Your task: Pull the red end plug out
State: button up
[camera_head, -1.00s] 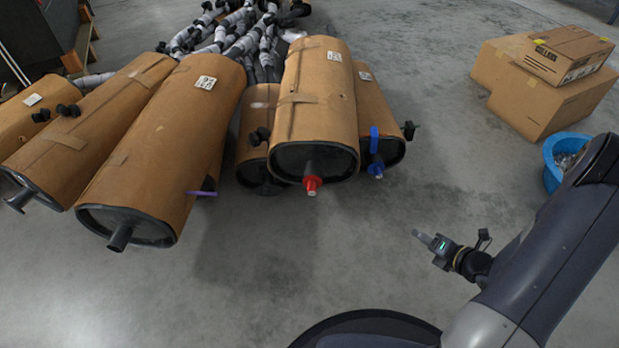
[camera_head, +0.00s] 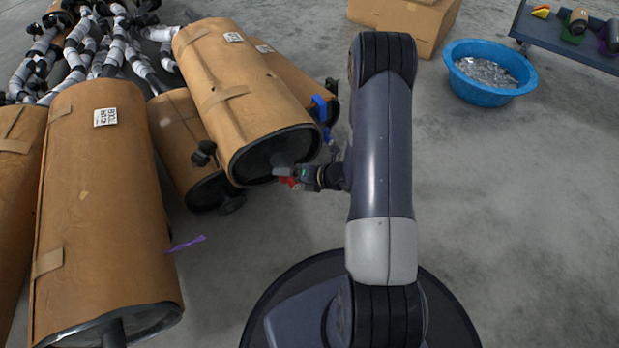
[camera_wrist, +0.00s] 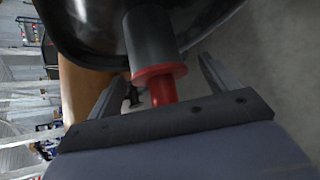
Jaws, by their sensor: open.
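The red end plug (camera_wrist: 161,87) sits on the end of a dark pipe (camera_wrist: 150,45) that sticks out of a muffler's black end. It has a wide flange and a narrower stem that points toward my gripper. In the wrist view, my open gripper (camera_wrist: 160,75) has one finger on each side of the plug, with gaps on both sides. In the head view, my gripper (camera_head: 283,172) is at the end of the brown-wrapped muffler (camera_head: 240,90). There it hides most of the red plug (camera_head: 291,183).
A muffler with a blue part (camera_head: 319,108) lies close behind, and another wrapped muffler (camera_head: 100,210) lies at the left. A blue tub (camera_head: 487,92), a cardboard box (camera_head: 405,22) and a cart (camera_head: 570,38) stand at the upper right. The floor at the right is clear.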

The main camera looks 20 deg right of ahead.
jog(key=shift+x, duration=0.75)
jog(key=shift+c, duration=0.3)
jog(key=c, duration=1)
jog(key=shift+s+d, duration=0.15)
jog(key=shift+s, duration=1)
jog(key=shift+s+d, duration=0.15)
jog(key=shift+s, duration=1)
jog(key=shift+s+d, duration=0.2)
jog(key=shift+s, duration=1)
jog(key=shift+s, duration=0.1)
